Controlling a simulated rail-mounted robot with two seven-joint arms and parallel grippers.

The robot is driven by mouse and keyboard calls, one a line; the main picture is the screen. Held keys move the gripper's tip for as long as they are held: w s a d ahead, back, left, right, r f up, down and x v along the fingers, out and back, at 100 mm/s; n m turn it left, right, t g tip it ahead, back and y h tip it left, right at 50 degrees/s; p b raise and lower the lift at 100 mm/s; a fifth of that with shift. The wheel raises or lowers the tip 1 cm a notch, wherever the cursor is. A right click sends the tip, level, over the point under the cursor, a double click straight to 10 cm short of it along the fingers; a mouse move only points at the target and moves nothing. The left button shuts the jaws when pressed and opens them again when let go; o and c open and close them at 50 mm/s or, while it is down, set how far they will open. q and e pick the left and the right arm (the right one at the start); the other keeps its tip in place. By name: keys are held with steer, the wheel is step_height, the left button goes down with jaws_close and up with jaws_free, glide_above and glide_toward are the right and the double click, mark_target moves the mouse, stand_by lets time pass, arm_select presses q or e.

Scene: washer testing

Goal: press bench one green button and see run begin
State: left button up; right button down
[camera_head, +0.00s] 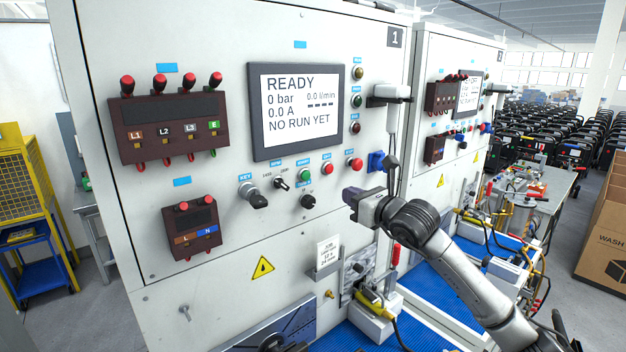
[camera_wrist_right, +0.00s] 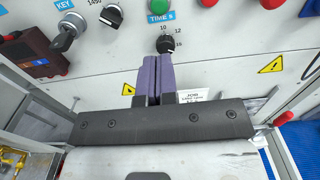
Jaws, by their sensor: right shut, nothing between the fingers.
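Bench one is the near white cabinet (camera_head: 225,60), marked 1. Its screen (camera_head: 300,105) reads READY, 0 bar and 0.0 A. The green button (camera_head: 305,175) sits below the screen, left of a red button (camera_head: 327,169). My right gripper (camera_head: 349,198) is in front of the panel, right of and lower than the green button, and apart from it. In the right wrist view its purple fingers (camera_wrist_right: 157,62) are shut and empty, below the TIME S knob (camera_wrist_right: 165,44). The green button (camera_wrist_right: 160,4) is partly cut off at the top edge. My left gripper is not in view.
A key switch (camera_head: 252,194) and the time knob (camera_head: 307,201) are near the button. A blue connector (camera_head: 377,161) and hanging cables are close to my right gripper. A card holder (camera_head: 327,258) juts out below. A second bench (camera_head: 450,50) stands behind.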

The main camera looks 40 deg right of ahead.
steer(key=shift+w+r, duration=0.1)
stand_by(0.3)
steer(key=p, duration=0.7)
glide_toward(307, 176)
steer(key=w, duration=0.5)
steer(key=shift+w+r, duration=0.2)
steer(key=shift+w, duration=0.2)
arm_select(q)
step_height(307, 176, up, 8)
steer(key=p, duration=0.1)
arm_select(e)
steer(key=shift+w+f, duration=0.2)
steer(key=shift+w, duration=0.65)
